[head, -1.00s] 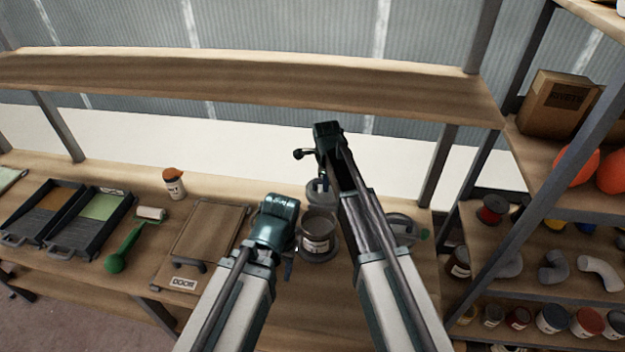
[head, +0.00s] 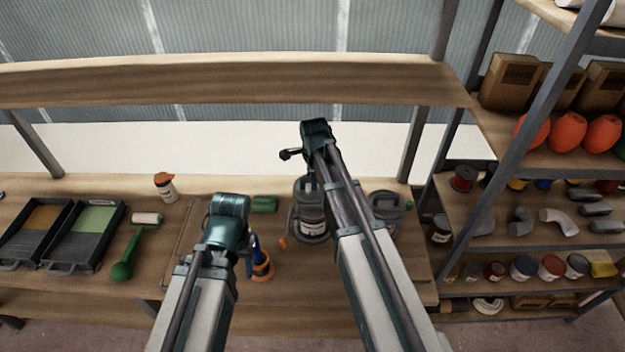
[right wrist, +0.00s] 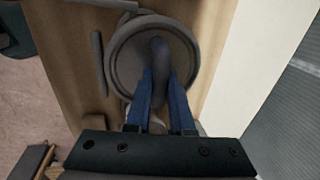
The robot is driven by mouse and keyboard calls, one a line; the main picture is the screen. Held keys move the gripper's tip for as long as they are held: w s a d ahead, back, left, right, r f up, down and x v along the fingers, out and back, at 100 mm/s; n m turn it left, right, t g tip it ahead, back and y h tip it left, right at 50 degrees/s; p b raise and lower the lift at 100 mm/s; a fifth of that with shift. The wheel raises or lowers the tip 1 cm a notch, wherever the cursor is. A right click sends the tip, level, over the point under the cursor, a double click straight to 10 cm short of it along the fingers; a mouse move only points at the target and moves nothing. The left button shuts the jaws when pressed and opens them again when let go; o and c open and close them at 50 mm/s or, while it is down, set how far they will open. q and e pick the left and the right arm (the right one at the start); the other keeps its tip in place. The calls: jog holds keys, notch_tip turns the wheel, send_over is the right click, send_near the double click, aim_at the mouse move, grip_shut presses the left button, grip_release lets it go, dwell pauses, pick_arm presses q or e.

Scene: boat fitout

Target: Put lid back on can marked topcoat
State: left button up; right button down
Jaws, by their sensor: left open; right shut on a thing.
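The labelled grey can (head: 312,228) stands upright on the bench in the head view; its lettering is too small to read. My right gripper (head: 310,184) is above it, shut on the handle of a round grey lid (right wrist: 122,52). In the right wrist view the blue fingers (right wrist: 160,82) close around the dark handle. The lid is over the can's top; I cannot tell whether it is fully seated. My left gripper (head: 252,243) is open and low over the bench, left of the can, beside an orange-based item (head: 261,274).
A grey round container (head: 386,203) stands right of the can, partly behind my right arm. A green block (head: 265,204) and an orange-capped bottle (head: 165,187) are to the left. Paint trays (head: 85,238) lie further left. A stocked shelf rack (head: 545,250) is at the right.

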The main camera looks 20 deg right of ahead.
jog(key=shift+f+b, duration=3.1)
jog(key=shift+f, duration=0.15)
jog(key=shift+f+b, duration=0.4)
jog(key=shift+c, duration=1.1)
grip_release()
jog(key=shift+r, duration=0.15)
notch_tip(320, 180, up, 7)
jog(key=p, duration=0.7)
